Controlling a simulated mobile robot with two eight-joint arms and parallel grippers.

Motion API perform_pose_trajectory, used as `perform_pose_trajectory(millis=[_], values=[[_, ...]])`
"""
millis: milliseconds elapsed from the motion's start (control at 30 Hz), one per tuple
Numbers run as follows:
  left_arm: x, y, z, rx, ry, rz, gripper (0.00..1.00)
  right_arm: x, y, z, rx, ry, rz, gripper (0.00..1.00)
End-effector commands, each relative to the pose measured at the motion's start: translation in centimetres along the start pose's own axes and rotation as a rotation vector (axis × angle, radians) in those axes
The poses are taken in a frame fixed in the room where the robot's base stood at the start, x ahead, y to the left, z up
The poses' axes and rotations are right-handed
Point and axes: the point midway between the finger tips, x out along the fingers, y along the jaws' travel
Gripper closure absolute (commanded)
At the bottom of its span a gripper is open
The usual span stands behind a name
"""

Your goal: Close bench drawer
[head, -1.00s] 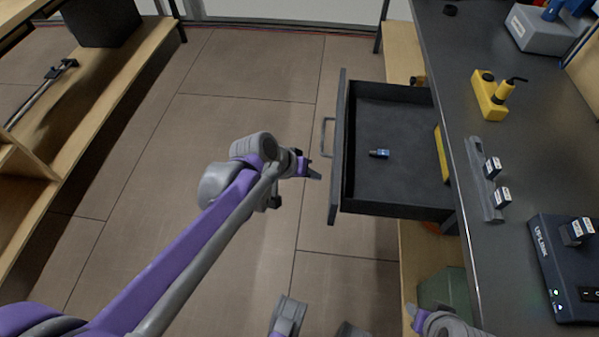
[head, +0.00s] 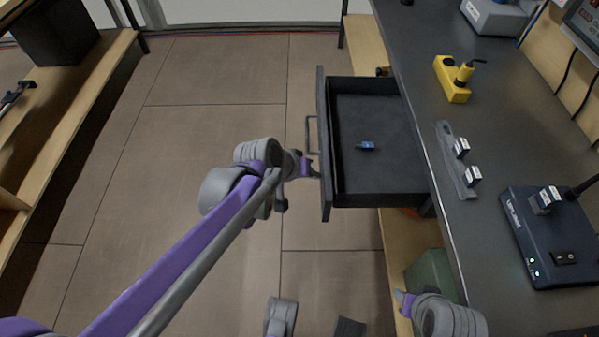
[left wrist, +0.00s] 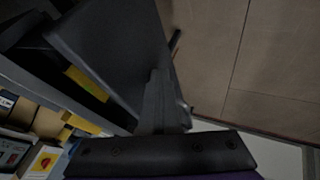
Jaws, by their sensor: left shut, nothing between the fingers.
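The dark bench drawer (head: 385,180) stands open, sticking out to the left from under the bench. Its front panel (head: 323,185) carries a bar handle (head: 311,135). A small blue item (head: 366,146) lies on the drawer floor. My left gripper (head: 314,168) is shut and empty. Its tip is at the outer face of the front panel, just below the handle in the picture, and seems to touch it. The left wrist view shows the drawer panel (left wrist: 115,45) close to the finger (left wrist: 158,100). My right gripper (head: 402,303) is low by the bench edge; its fingers are unclear.
The dark bench top (head: 440,210) holds a yellow device (head: 452,80), a grey strip (head: 452,160) with small blocks, and a dark box (head: 550,240). A green container (head: 432,275) sits on the lower shelf. Floor left of the drawer is clear; a wooden shelf stands far left.

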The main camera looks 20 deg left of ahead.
Motion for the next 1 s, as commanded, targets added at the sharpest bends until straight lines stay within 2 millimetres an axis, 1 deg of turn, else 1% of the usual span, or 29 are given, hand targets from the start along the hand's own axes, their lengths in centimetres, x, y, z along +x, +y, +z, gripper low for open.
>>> perform_pose_trajectory(millis=[33,167,400,600,800,1000], values=[[0.5,1.3,0.1,0.006,-0.003,0.005,1.0,-0.2,0.0,-0.1,0.0,0.001,0.0,0.55],[2.1,4.4,0.1,0.006,-0.003,0.006,1.0,-0.6,0.0,-0.1,0.0,0.002,0.0,0.55],[5.2,10.3,0.0,0.005,-0.002,0.006,1.0,-1.5,0.0,-0.4,0.0,0.005,0.0,0.55],[7.6,14.8,0.0,0.005,-0.001,0.004,1.0,-2.3,0.0,-0.6,0.0,0.008,0.0,0.55],[9.4,18.1,0.0,0.002,0.0,0.003,1.0,-3.1,0.0,-0.8,0.0,0.01,0.0,0.55],[10.6,20.1,0.0,0.001,0.0,0.002,1.0,-3.5,0.0,-1.0,0.0,0.012,0.0,0.55]])
